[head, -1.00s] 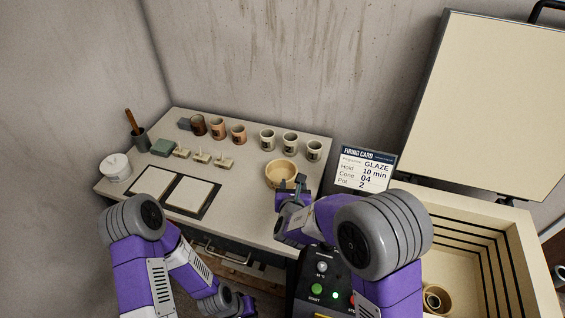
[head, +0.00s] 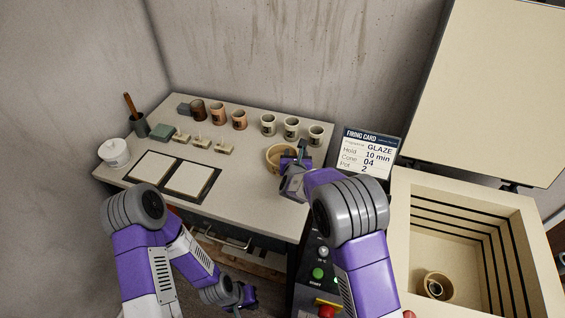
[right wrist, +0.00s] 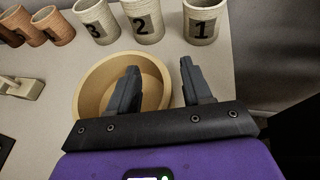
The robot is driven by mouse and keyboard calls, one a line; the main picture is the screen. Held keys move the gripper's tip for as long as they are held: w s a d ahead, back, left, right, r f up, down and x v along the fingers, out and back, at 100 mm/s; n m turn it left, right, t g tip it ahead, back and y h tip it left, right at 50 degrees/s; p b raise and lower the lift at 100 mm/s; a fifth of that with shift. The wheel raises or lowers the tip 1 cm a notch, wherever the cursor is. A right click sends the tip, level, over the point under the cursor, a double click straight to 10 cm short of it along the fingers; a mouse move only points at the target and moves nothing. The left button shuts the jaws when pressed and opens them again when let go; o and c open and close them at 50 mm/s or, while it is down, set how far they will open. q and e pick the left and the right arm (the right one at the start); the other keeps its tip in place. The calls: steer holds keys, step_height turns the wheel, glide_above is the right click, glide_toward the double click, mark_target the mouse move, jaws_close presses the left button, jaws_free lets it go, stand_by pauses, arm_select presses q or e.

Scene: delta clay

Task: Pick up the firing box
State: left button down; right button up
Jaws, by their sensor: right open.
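A round tan open box (head: 271,158), which I take for the firing box, stands on the table near its right end. My right gripper (head: 301,150) is above its right side, open and empty. In the right wrist view the round box (right wrist: 92,93) lies under the fingers. There one finger of the right gripper (right wrist: 159,68) is over the opening and the other is past the right rim. Whether the fingers touch the wall I cannot tell. My left gripper (head: 243,296) hangs low in front of the table; its jaws are too small to read.
Three pale numbered cups (head: 291,128) stand just behind the box. The open kiln (head: 400,235) at right holds another round vessel (head: 437,287). A firing card (head: 366,155) stands between table and kiln. Two pale tiles (head: 188,181) lie on the table's front left.

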jaws_close()
steer(key=shift+r, duration=0.1)
stand_by(0.3)
